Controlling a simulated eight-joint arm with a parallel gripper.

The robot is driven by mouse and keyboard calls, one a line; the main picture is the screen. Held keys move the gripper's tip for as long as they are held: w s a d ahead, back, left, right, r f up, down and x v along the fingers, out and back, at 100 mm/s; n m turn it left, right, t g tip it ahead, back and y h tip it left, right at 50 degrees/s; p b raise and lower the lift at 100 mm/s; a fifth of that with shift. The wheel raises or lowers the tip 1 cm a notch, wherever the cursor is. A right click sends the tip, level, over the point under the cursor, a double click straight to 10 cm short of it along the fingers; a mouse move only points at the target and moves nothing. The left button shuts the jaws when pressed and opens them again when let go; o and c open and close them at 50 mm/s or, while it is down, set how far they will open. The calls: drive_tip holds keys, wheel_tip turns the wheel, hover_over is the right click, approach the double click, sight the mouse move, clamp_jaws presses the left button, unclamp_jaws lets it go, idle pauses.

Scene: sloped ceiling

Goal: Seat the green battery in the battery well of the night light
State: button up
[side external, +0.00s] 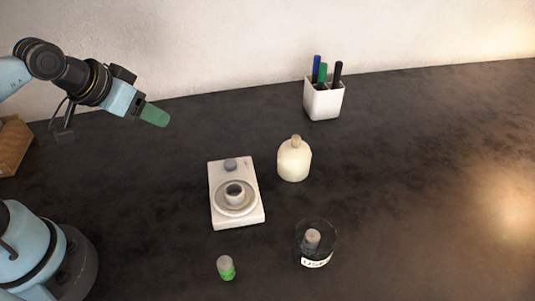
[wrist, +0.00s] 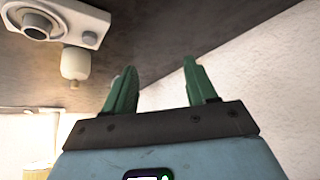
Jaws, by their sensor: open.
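The green battery (side external: 226,268) stands upright on the dark table at the front, with a grey top and a green lower part. The night light (side external: 218,219) is a white block behind it, with a round well (side external: 236,193) in a raised ring and a grey knob at its far end. The well looks dark and hollow inside. The night light also shows at the top left of the wrist view (wrist: 88,18). My gripper (side external: 156,117) is raised at the upper left, well away from both. In the wrist view its green fingers (wrist: 162,85) are apart with nothing between them.
A clear cup (side external: 331,238) with a label holds a grey cylinder (side external: 312,238) at front right. A cream bottle (side external: 294,161) stands right of the night light. A white pen holder (side external: 324,102) is at the back. The table's right side is clear.

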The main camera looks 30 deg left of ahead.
drive_tip(key=d+n+g+h, duration=0.1)
drive_tip(key=d+n+g, duration=0.1)
drive_tip(key=d, duration=0.5)
drive_tip(key=n+g, duration=0.5)
drive_tip(key=g, duration=0.1)
approach(225, 262)
wheel_tip(225, 262, down, 3)
drive_tip(key=shift+s+f, duration=0.1)
drive_tip(key=shift+f, duration=0.05)
drive_tip(key=shift+s+d+f, duration=0.1)
drive_tip(key=shift+d+f, duration=0.05)
drive_tip(key=shift+f, duration=0.75)
drive_tip(key=shift+s+d+f, duration=0.1)
drive_tip(key=shift+d+f, duration=0.1)
drive_tip(key=shift+f, duration=1.5)
